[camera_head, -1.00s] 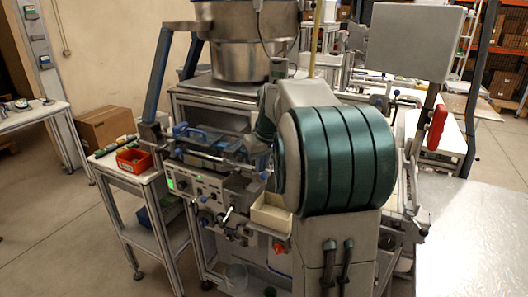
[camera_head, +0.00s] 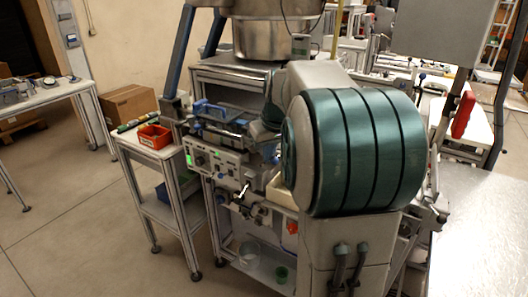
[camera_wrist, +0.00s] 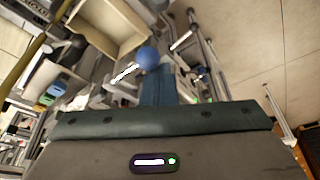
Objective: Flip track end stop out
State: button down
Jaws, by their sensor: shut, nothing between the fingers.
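The machine's front panel (camera_head: 215,162), with a green-lit display, knobs and levers, stands left of my arm in the head view. I cannot pick out the track end stop with certainty. A blue ball knob (camera_wrist: 148,57) on a light rod shows in the wrist view, right by the tips of my gripper (camera_wrist: 166,70). My gripper's teal fingers are together with nothing between them. I cannot tell whether they touch the knob. In the head view my own arm hides my gripper.
A cream open bin (camera_wrist: 105,25) lies close to the fingers in the wrist view. A side table (camera_head: 128,134) with a red bin (camera_head: 154,136) stands left of the machine. A steel bowl (camera_head: 268,38) sits above.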

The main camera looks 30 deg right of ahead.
jog(key=shift+s+d+f, duration=0.1)
jog(key=shift+d, duration=0.1)
jog(key=p+v, duration=0.6)
jog(key=v, duration=0.4)
jog(key=shift+a, duration=0.2)
dwell(0.3)
jog(key=s+a+f, duration=0.4)
jog(key=s+a, duration=0.3)
jog(key=s, duration=0.3)
jog(key=s+a+f, duration=0.4)
jog(key=s+a, duration=0.4)
jog(key=s, duration=0.2)
jog(key=shift+s+f, duration=0.35)
jog(key=shift+f, duration=0.05)
